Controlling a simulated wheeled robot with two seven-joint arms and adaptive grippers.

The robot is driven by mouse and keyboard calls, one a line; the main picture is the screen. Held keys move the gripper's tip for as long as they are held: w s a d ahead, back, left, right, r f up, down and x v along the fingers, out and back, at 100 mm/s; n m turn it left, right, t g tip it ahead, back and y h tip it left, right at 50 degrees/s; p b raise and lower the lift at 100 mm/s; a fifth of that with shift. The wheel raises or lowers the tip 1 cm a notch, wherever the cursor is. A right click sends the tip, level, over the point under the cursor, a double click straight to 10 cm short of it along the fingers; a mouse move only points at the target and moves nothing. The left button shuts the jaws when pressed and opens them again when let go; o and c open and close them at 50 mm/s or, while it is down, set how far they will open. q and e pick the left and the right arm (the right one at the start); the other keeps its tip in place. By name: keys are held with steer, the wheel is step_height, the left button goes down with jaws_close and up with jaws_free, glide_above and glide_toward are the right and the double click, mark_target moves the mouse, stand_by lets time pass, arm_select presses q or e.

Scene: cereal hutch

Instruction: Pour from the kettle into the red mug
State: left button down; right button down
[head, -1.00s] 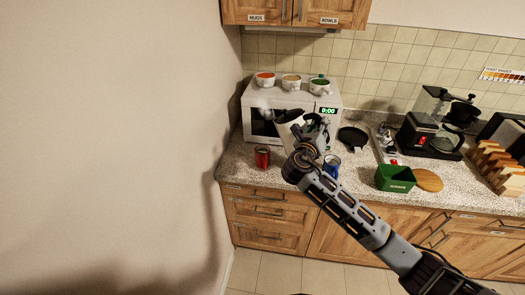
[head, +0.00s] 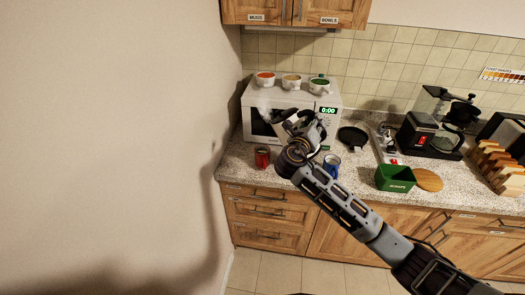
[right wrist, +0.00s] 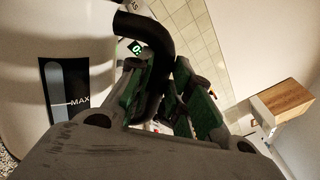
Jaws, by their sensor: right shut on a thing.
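My right gripper (head: 300,132) is shut on the kettle's black handle (right wrist: 155,45). The pale kettle (right wrist: 25,60) fills the left of the right wrist view, with a dark level window marked MAX. In the head view the kettle is partly hidden by my gripper and hard to separate from the microwave. It is held above the counter, in front of the microwave, and looks tilted to the left. A pale wisp shows at its left. The red mug (head: 262,157) stands upright on the counter, lower left of the kettle. I see no clear stream. My left gripper is out of view.
A blue mug (head: 332,165) stands right of my gripper. A wall is at the left.

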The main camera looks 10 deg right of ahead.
mark_target(295, 120)
steer(key=shift+w+a+r, duration=0.1)
steer(key=shift+a+r, duration=0.1)
steer(key=shift+r, duration=0.2)
steer(key=shift+w+a+r+n, duration=0.1)
steer(key=shift+w+a+n, duration=0.15)
steer(key=shift+n, duration=0.15)
steer(key=shift+w+a+r+n, duration=0.25)
steer(key=shift+a+n, duration=0.2)
steer(key=shift+n, duration=0.05)
steer(key=shift+w+a+r+n, duration=0.1)
steer(key=shift+w+a+n, duration=0.35)
steer(key=shift+a+n, duration=0.35)
steer(key=shift+w+a+n, duration=0.2)
steer(key=shift+w+n, duration=0.05)
steer(key=shift+n, duration=0.25)
steer(key=shift+w+a, duration=0.15)
steer(key=shift+a, duration=0.1)
steer(key=shift+w+a+n, duration=0.1)
steer(key=shift+a+n, duration=0.1)
steer(key=shift+n, duration=0.2)
steer(key=shift+w+a+f+n, duration=0.35)
steer(key=shift+w+a+n, duration=0.05)
steer(key=shift+a+n, duration=0.2)
stand_by(4.1)
